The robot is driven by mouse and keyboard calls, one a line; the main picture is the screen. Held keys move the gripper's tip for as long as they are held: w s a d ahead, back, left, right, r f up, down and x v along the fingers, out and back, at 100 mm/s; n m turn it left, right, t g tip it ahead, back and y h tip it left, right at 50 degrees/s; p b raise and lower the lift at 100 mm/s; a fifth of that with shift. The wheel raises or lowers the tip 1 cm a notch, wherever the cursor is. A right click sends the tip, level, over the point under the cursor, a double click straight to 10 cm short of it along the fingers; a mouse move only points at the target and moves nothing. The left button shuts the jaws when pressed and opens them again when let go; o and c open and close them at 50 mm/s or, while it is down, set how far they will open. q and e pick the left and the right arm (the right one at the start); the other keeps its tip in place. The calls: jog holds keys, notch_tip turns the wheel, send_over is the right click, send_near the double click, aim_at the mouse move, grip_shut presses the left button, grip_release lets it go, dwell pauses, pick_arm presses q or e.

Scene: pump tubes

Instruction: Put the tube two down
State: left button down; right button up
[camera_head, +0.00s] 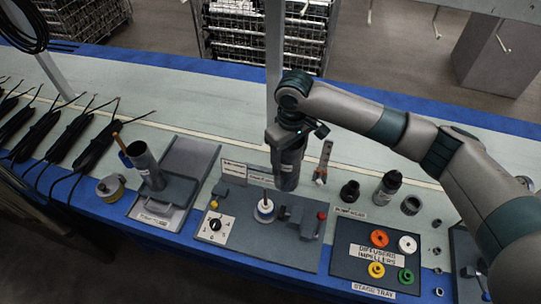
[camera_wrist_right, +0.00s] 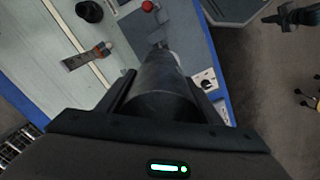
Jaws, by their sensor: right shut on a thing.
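My right gripper (camera_head: 290,138) is shut on a dark grey tube (camera_head: 288,170). The tube hangs below the gripper, roughly upright, at the back right of the grey fixture plate (camera_head: 232,238). In the right wrist view the tube (camera_wrist_right: 166,85) lies between the two fingers and points away from the camera. Whether its lower end touches anything is hard to tell. Another grey tube (camera_head: 147,168) stands tilted in a holder on the left tray. No label tells which tube is number two. My left gripper is not in view.
The plate carries a white round part with a pin (camera_head: 264,210), a dial (camera_head: 215,226) and a red-knobbed clamp (camera_head: 321,216). A stage tray (camera_head: 345,262) with coloured rings lies to the right. Black cables (camera_head: 90,138) lie at left. The bench behind is mostly clear.

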jog(key=s+d+r+m+b, duration=0.2)
jog(key=s+d+m+b, duration=0.5)
jog(key=s+d, duration=0.5)
jog(key=shift+s+d+b, duration=0.15)
jog(key=shift+d+b, duration=0.6)
jog(key=shift+b, duration=0.05)
jog(key=shift+a, duration=0.1)
